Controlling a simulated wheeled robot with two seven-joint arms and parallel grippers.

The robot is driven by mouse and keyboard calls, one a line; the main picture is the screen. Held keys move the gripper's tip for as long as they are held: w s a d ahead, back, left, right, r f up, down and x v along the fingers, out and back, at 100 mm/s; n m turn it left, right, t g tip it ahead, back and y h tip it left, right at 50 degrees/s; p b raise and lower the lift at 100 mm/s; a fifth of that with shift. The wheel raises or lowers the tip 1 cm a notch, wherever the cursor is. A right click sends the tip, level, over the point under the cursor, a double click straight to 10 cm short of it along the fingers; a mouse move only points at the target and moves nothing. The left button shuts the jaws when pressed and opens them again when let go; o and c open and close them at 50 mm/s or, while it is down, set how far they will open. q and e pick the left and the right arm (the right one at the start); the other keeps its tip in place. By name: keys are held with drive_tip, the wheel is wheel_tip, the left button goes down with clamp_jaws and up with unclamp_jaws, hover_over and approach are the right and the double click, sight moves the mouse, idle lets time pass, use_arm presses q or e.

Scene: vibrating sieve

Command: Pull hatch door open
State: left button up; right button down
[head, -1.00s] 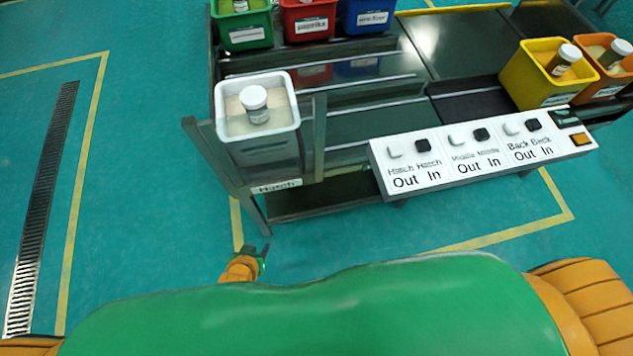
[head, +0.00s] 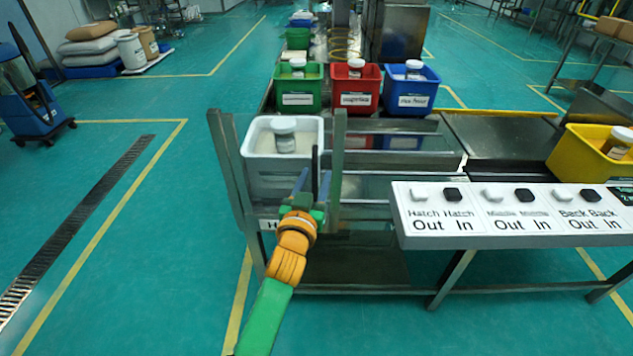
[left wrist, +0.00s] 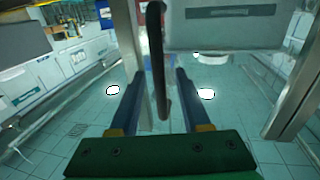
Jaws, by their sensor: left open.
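My left gripper (head: 312,183) is raised in front of the hatch end of the steel frame. It is open, with its two blue fingers apart. In the left wrist view a dark upright handle bar (left wrist: 157,55) stands between the fingers of my left gripper (left wrist: 157,88), with gaps on both sides. In the head view the handle (head: 315,163) shows as a thin dark bar by the gripper. The hatch label (head: 267,225) is mostly hidden behind my arm. The hatch door itself cannot be made out clearly. My right gripper is out of view.
A white bin (head: 257,165) with a lidded jar (head: 284,140) sits above the label. A control panel (head: 420,228) with Hatch, Middle and Back buttons juts out at right. Green (head: 299,102), red (head: 357,100) and blue (head: 411,101) bins stand behind.

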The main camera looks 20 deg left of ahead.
use_arm(q)
clamp_jaws()
idle(1.5)
